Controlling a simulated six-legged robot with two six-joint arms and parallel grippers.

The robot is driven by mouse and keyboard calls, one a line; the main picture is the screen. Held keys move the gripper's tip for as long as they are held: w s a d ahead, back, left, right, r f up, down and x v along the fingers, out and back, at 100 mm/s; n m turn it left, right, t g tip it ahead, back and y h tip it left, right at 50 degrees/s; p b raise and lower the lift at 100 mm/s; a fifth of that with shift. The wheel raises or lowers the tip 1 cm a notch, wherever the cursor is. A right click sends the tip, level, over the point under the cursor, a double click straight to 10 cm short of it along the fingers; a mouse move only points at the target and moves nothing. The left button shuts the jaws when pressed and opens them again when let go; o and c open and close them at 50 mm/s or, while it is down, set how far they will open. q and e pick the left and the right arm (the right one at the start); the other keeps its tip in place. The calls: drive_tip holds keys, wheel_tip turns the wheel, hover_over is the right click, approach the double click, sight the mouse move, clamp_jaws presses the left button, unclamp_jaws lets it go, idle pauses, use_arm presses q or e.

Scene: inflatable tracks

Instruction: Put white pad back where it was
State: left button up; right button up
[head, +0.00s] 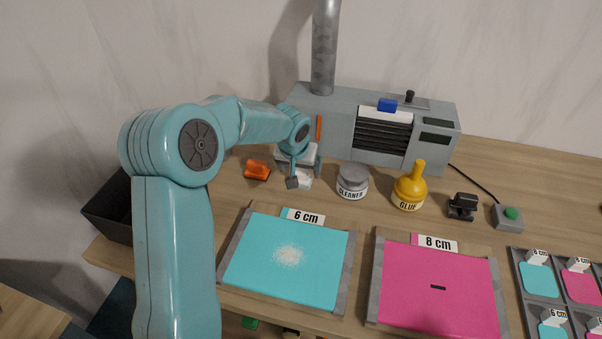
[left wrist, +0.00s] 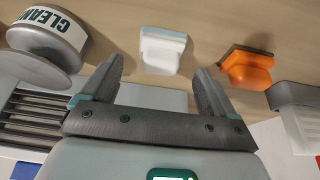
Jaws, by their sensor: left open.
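The white pad (head: 304,179) sits on the table in front of the grey machine, partly hidden by my left gripper in the head view. In the left wrist view the white pad (left wrist: 163,52) shows whole, with a pale teal strip along its top edge. My left gripper (head: 303,172) is at the pad. In the left wrist view its two fingers (left wrist: 158,68) are spread, with nothing between them, and the pad lies just past the tips. My right gripper is not in view.
An orange block (head: 257,170) is left of the pad and the cleaner tin (head: 352,182) right of it. A yellow glue bottle (head: 410,186) stands farther right. The grey machine (head: 330,120) is behind. A cyan sheet (head: 260,277) and a pink sheet (head: 440,310) lie in front.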

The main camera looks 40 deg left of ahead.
use_arm(q)
drive_tip(key=v, duration=0.8)
drive_tip(key=shift+s, duration=0.1)
